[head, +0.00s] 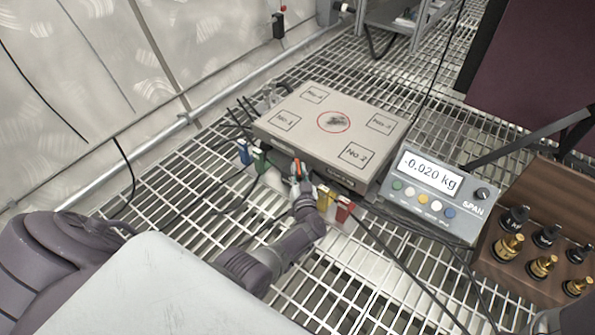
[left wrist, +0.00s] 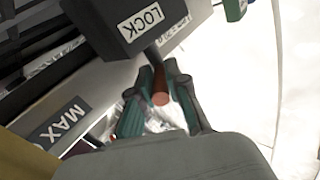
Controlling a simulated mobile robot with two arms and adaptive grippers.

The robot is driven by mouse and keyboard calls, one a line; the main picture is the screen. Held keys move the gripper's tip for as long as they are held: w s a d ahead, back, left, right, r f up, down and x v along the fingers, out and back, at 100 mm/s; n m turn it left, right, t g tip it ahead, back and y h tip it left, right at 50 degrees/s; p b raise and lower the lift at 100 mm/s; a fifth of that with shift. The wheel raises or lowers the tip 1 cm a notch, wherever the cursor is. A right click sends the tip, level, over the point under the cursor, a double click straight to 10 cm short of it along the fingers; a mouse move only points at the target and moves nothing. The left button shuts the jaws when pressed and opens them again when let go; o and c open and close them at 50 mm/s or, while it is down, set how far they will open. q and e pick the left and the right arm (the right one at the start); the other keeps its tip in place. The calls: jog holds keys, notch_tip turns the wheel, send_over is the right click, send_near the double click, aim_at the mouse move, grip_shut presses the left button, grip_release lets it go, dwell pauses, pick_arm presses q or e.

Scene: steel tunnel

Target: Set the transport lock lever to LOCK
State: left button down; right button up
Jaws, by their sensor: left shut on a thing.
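The transport lock lever (left wrist: 160,97) has an orange-red tip and sits between the fingers of my left gripper (left wrist: 158,104), which is shut on it. A dark block above it carries a white LOCK label (left wrist: 141,22), upside down in the left wrist view. A second white label beside the lever is partly hidden. In the head view my left gripper (head: 298,180) is at the front side of the weighing platform (head: 332,121), with a bit of orange showing at the fingers. The lever's exact position is hard to tell. My right gripper is not in view.
A display unit (head: 432,192) reads -0.020 kg. A wooden box (head: 535,200) with brass and black weights stands at the right. Blue, green, yellow and red connectors (head: 345,208) with cables hang close by my left gripper. The floor is steel grating.

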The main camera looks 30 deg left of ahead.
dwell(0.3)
pick_arm(q)
jog(key=c, duration=1.2)
grip_release()
jog(key=shift+o, duration=0.2)
